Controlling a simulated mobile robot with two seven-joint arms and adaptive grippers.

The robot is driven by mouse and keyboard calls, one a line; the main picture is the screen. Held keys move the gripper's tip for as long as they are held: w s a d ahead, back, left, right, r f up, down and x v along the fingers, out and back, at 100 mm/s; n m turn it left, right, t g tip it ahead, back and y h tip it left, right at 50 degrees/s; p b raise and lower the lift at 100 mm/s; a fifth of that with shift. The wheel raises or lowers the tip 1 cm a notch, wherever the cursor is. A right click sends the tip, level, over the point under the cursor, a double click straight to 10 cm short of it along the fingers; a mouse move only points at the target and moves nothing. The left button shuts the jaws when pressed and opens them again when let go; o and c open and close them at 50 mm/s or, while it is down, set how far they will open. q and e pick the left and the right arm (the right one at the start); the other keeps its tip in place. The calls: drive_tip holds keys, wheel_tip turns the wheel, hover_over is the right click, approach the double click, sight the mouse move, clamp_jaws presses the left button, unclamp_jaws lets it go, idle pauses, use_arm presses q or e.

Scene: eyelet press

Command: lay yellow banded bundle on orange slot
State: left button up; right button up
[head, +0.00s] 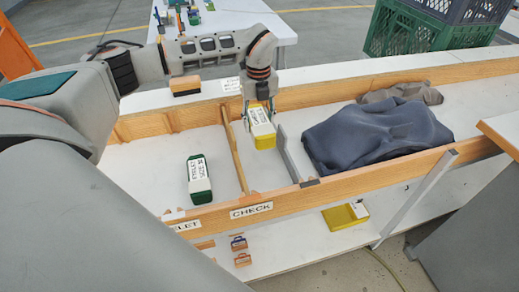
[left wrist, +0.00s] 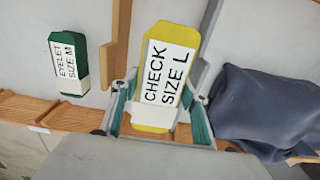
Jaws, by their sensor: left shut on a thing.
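The yellow banded bundle (head: 264,141) has a white band reading CHECK SIZE L, legible in the left wrist view (left wrist: 158,80). My left gripper (head: 259,103) is shut on its upper end, with a finger on each side in the left wrist view (left wrist: 158,118). The bundle hangs over the compartment between a wooden divider (head: 235,156) and a grey metal divider (head: 287,153). I cannot tell whether its lower end touches the floor. The front rim there bears a CHECK label (head: 251,210). The rims are orange-brown wood; no separately coloured orange slot is clear. My right gripper is not in view.
A green bundle (head: 199,182) marked EYELET SIZE M lies in the left compartment. Dark blue cloth (head: 375,136) fills much of the area right of the metal divider. A yellow tray (head: 345,216) sits on the lower shelf. Green and dark crates (head: 415,32) stand behind.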

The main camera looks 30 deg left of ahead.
use_arm(q)
hover_over(259, 155)
wheel_tip(259, 155, down, 8)
drive_tip(key=shift+r+b, duration=0.1)
drive_tip(key=shift+b, duration=0.3)
wheel_tip(259, 155, down, 4)
drive_tip(key=shift+f+b, duration=0.1)
drive_tip(key=shift+b, duration=0.2)
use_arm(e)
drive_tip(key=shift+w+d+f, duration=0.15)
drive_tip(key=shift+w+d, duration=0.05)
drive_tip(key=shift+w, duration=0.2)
use_arm(q)
drive_tip(key=o, duration=1.4)
drive_tip(key=shift+c, duration=0.2)
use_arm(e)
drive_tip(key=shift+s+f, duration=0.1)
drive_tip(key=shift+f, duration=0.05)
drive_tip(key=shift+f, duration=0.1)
use_arm(q)
wheel_tip(259, 155, up, 12)
drive_tip(key=shift+r+p, duration=0.1)
drive_tip(key=shift+p, duration=0.65)
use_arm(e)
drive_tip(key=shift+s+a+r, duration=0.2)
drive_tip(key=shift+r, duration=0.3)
use_arm(q)
drive_tip(key=shift+r, duration=0.1)
